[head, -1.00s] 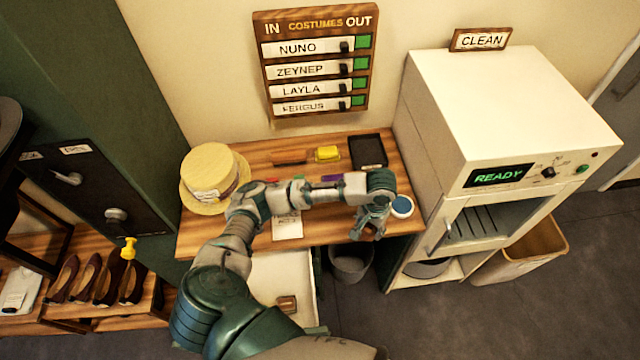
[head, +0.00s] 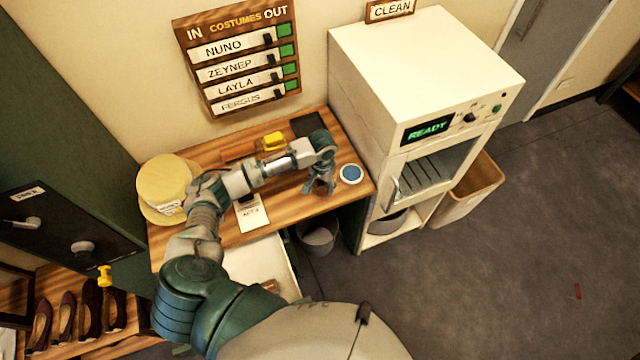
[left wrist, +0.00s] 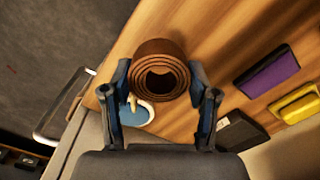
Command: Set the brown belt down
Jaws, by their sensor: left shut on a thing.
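The brown belt (left wrist: 160,50) is rolled into a coil and shows in the left wrist view between the two fingers of my left gripper (left wrist: 160,76). The gripper is shut on it, with a finger at each side of the coil. In the head view my left gripper (head: 320,184) points down over the right part of the wooden table (head: 292,208), left of a round blue-topped tin (head: 351,174). Whether the coil touches the tabletop is unclear. My right gripper is not in view.
A straw hat (head: 163,180) stands at the table's left end, with a paper card (head: 251,214) near the front. A yellow block (head: 274,141) and a dark tray (head: 306,124) lie at the back. A white cabinet (head: 415,70) stands close on the right.

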